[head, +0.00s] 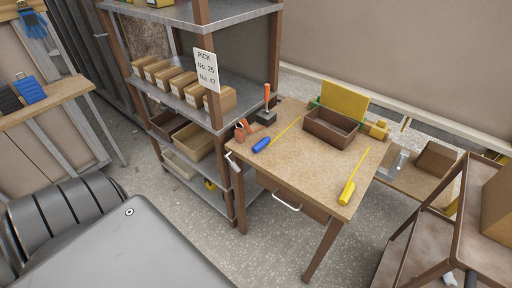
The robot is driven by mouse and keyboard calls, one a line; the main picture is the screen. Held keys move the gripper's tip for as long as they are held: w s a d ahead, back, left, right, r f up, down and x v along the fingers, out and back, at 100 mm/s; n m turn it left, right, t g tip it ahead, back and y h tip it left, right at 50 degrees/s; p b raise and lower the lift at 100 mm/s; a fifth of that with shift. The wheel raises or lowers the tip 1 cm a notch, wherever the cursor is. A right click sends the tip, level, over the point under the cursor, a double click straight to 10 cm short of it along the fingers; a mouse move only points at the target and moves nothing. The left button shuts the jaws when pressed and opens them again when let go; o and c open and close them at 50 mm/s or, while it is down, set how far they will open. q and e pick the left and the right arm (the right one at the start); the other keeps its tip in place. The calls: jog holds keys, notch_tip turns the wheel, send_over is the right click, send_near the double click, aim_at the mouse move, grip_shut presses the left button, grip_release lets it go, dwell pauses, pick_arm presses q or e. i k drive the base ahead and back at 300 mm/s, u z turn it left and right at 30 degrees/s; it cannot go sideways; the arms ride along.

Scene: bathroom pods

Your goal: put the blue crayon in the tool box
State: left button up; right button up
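A blue-handled tool with a thin yellow shaft (262,145) lies on the wooden workbench (290,165), near its left edge. It is the only blue object on the bench; I cannot tell whether it is the crayon, and no plain crayon shape is clear. An open brown box (323,135) sits at the back of the bench, with a yellow panel (345,98) upright behind it. It looks like the tool box, and its visible inside looks empty. The blue-handled tool lies outside the box, to its left. Neither of my grippers shows in the head view.
A yellow-handled tool (348,190) lies near the bench's right corner. An orange-handled tool (267,95) and an orange item (241,132) are at the left. Shelving with cardboard boxes (190,92) stands left of the bench. A brown-framed rack (425,225) stands right.

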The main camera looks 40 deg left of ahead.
aim_at(331, 139)
jog(key=z, duration=0.05)
jog(key=k, duration=1.25)
jog(key=u, duration=0.55)
jog(key=i, duration=1.45)
jog(key=z, duration=0.55)
